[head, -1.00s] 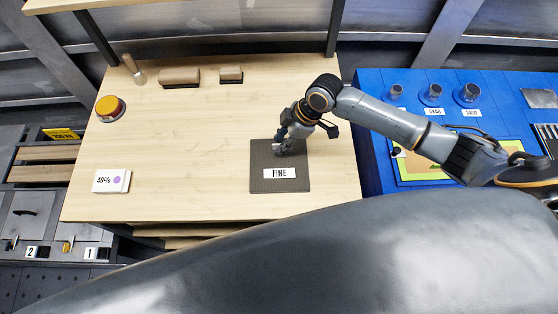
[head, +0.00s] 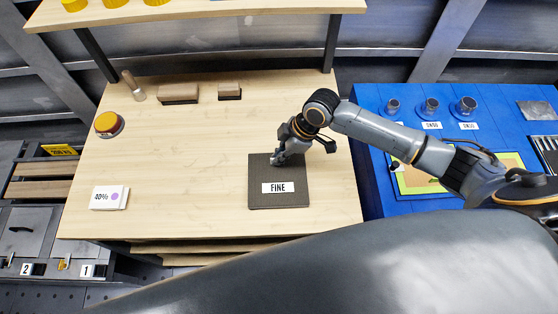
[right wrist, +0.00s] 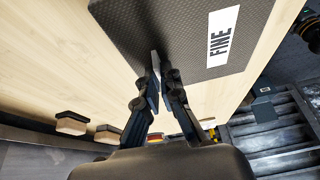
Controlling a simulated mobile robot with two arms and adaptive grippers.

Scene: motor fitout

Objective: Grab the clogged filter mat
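A dark grey, square mat with a white FINE label (head: 262,200) lies on the wooden workbench, and it fills the top of the right wrist view (right wrist: 180,30). It is the only mat that I see on the bench. My right gripper (head: 276,161) points down at the mat's back edge. In the right wrist view its fingertips (right wrist: 158,62) are close together at the mat's border, with a narrow gap between them. I cannot tell whether the mat's edge is pinched between them. My left gripper is not in view.
The wooden bench (head: 180,170) is mostly clear. A yellow-topped red button (head: 108,123), a 40% card (head: 109,197) and two brown blocks (head: 178,93) stand apart from the mat. A blue table (head: 375,165) with several knobs adjoins at the right, under my right arm.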

